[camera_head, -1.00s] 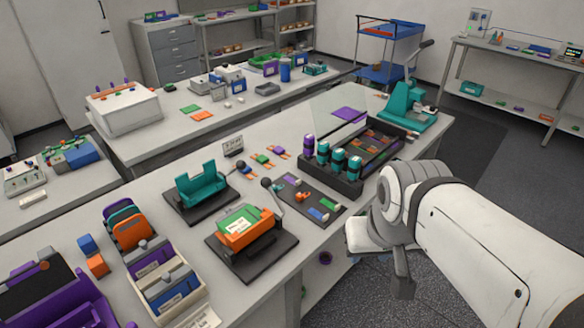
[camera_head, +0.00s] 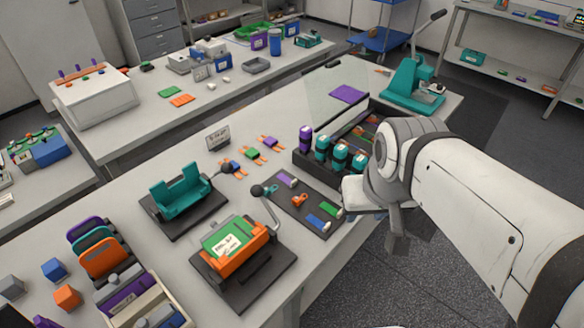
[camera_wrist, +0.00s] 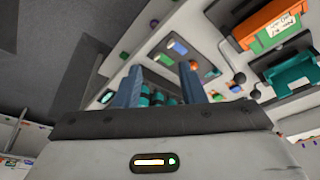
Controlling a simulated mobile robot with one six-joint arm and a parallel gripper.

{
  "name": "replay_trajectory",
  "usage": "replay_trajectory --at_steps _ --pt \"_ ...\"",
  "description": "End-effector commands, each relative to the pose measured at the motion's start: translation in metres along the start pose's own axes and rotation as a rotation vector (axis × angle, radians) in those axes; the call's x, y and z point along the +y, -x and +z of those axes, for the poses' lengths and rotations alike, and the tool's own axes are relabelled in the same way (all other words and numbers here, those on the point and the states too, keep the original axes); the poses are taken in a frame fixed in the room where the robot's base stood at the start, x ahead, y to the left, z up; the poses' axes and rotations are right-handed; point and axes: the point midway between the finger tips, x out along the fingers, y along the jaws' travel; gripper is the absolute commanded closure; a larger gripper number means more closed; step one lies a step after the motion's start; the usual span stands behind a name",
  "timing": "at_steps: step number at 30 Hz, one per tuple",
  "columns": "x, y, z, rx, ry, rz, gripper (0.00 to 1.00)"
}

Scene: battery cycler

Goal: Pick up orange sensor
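A small orange part (camera_head: 299,200), which looks like the orange sensor, lies on a dark mat (camera_head: 282,205) near the bench's front edge. A purple part (camera_head: 287,180), a blue part (camera_head: 318,222) and a green part (camera_head: 332,210) lie on the same mat. In the wrist view my gripper (camera_wrist: 160,85) is open, its two fingers apart with nothing held between them. An orange spot (camera_wrist: 154,22) shows beyond the fingers, too small to identify for certain. In the head view my arm hides the fingers. The gripper is apart from the mat.
An orange-and-green device (camera_head: 232,245) and a teal cradle (camera_head: 182,198), with levers, stand left of the mat. A dark crate (camera_head: 308,163) with several teal-and-purple cylinders stands behind it. Small orange-ended parts (camera_head: 252,153) lie on the bench. Open floor lies in front.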

Motion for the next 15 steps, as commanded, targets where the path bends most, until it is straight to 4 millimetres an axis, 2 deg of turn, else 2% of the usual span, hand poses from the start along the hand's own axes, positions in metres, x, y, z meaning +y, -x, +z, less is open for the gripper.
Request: replay_trajectory --at_steps 3,7,11,15 --pt "-0.001 -0.001 -0.002 -0.004 -0.006 -0.001 0.55" --pt "-0.003 -0.007 -0.015 -0.022 -0.049 -0.003 0.55" --pt "-0.009 -0.022 -0.042 -0.059 -0.14 -0.004 0.55" --pt "-0.021 -0.046 -0.076 -0.106 -0.254 -0.001 0.55"
